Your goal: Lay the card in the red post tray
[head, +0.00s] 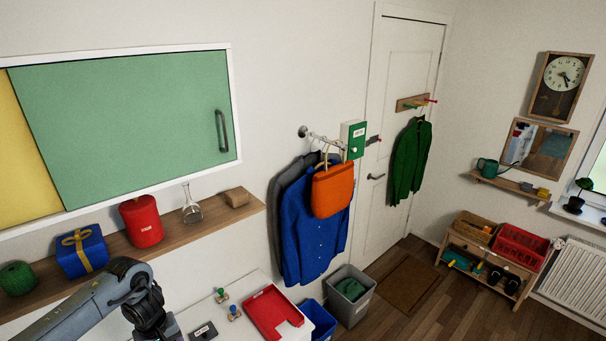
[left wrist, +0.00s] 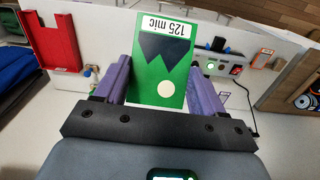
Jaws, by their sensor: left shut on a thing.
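The card (left wrist: 172,84) is green with a dark zigzag shape, a pale dot and a white label reading "125 mic". My left gripper (left wrist: 158,75) is shut on it, with one purple finger at each side edge. The red post tray (head: 270,313), with a notch in one side, lies on the white table in the head view. It also shows at the upper left of the left wrist view (left wrist: 49,50). In the head view my left gripper is mostly cut off at the bottom edge, left of the tray. My right gripper is not in view.
Small stamps (head: 234,313) and a dark labelled block (head: 204,332) are on the table left of the tray. A blue bin (head: 318,318) and a grey bin (head: 352,303) stand beyond its right edge.

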